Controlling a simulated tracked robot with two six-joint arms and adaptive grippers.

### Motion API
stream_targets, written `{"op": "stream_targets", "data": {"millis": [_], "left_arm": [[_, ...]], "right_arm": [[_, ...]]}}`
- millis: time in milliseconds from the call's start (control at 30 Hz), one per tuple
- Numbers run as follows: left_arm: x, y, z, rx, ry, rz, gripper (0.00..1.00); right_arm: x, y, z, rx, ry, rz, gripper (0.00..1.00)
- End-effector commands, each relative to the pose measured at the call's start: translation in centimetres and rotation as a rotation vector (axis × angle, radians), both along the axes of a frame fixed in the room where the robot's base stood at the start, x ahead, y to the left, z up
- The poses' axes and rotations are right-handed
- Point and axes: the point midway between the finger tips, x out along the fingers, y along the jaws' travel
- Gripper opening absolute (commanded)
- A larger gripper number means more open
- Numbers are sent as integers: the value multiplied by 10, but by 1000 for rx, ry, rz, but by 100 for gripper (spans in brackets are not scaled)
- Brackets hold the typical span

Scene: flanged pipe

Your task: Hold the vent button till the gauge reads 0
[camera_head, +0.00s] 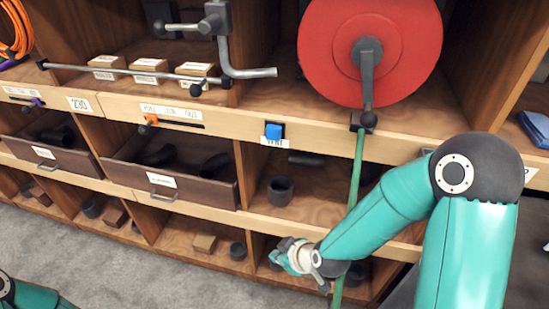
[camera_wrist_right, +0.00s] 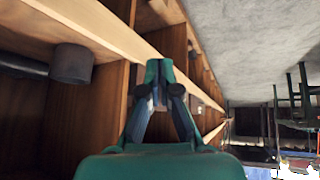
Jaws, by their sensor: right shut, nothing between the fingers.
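The vent button (camera_head: 274,131) is a small blue square on the front edge of the wooden shelf, with a white label partly readable as "VENT" (camera_head: 274,142) just below it. My right gripper (camera_head: 279,258) is well below the button in the head view, in front of the lower cubbies and apart from the button. In the wrist view its fingers (camera_wrist_right: 160,75) are shut and empty, near a wooden shelf edge. No gauge can be made out in either view. Only a piece of my left arm shows at the bottom left; its gripper is out of view.
A big red reel (camera_head: 330,50) with a crank hangs at upper right. A green hose (camera_head: 356,180) hangs from there, passing behind my right forearm. Drawers (camera_head: 170,180) stand left of the button; a dark cylinder (camera_head: 280,190) sits in the cubby below it. The grey floor is clear.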

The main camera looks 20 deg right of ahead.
Motion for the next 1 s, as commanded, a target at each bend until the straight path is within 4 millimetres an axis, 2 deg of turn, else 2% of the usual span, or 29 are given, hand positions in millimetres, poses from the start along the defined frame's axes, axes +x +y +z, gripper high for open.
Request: {"op": "stream_targets", "data": {"millis": [33, 100, 200, 300, 400, 500, 600, 700, 1000], "left_arm": [[0, 0, -26, 0, 0, 0, 40], [0, 0, -42, 0, 0, 0, 40], [0, 0, -65, 0, 0, 0, 40], [0, 0, -83, 0, 0, 0, 40], [0, 0, -97, 0, 0, 0, 40], [0, 0, -106, 0, 0, 0, 40], [0, 0, -111, 0, 0, 0, 40], [0, 0, -112, 0, 0, 0, 40], [0, 0, -110, 0, 0, 0, 40]], "right_arm": [[17, -2, 18, -74, -148, 85, 0], [31, -4, 57, -198, -333, 200, 0], [38, -8, 113, -395, -580, 329, 0], [32, -14, 164, -594, -788, 414, 0], [19, -20, 205, -772, -944, 457, 0], [6, -26, 233, -907, -1045, 475, 0], [-4, -30, 250, -994, -1100, 480, 0], [-8, -32, 258, -1034, -1122, 483, 0], [-8, -32, 260, -1040, -1123, 484, 0]]}}
